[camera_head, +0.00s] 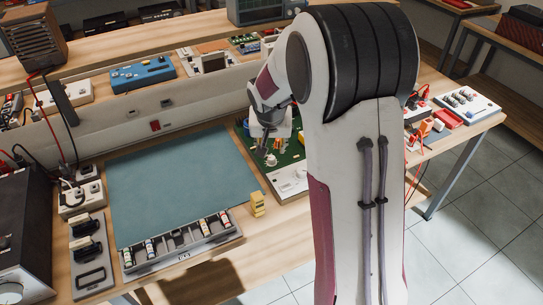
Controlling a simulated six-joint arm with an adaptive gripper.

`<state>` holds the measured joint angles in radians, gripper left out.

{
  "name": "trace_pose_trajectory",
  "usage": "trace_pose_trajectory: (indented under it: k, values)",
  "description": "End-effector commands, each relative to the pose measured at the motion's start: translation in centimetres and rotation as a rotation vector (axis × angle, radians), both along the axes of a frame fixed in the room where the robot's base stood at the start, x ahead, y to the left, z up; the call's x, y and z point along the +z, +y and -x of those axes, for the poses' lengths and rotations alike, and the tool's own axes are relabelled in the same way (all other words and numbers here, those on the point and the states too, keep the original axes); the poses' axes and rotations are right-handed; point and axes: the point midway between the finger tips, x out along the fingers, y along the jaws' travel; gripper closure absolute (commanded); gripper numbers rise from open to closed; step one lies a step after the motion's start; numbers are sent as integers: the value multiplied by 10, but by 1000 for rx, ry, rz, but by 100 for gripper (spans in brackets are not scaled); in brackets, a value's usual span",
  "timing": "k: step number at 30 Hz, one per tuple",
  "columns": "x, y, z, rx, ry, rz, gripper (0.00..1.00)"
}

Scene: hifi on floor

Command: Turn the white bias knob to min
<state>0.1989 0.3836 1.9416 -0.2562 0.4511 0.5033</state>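A green circuit board (292,153) lies on the bench to the right of the blue-grey mat, partly hidden by my arm. A small white round knob (271,160) shows on it, too small for any marking or pointer to be read; I cannot tell for sure that it is the bias knob. A pale panel (290,184) lies at the board's front end. My gripper (265,147) points down over the board, just above and beside the white knob. I cannot tell whether it touches the knob, or whether its fingers are open or shut.
The blue-grey mat (170,180) is clear. A tray of small parts (180,246) lies along its front edge, with a small yellow object (257,204) to the right. A blue device (143,75) stands on the raised shelf behind. Power strips and cables crowd the left.

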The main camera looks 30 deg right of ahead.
Motion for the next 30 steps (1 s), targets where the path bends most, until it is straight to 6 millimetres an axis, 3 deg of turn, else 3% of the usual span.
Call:
trace_pose_trajectory:
  k: [8, 30]
  values:
    - [-8, -1, -3, 0, 1, 0, 67]
    - [-67, -13, -24, -1, 2, 0, 67]
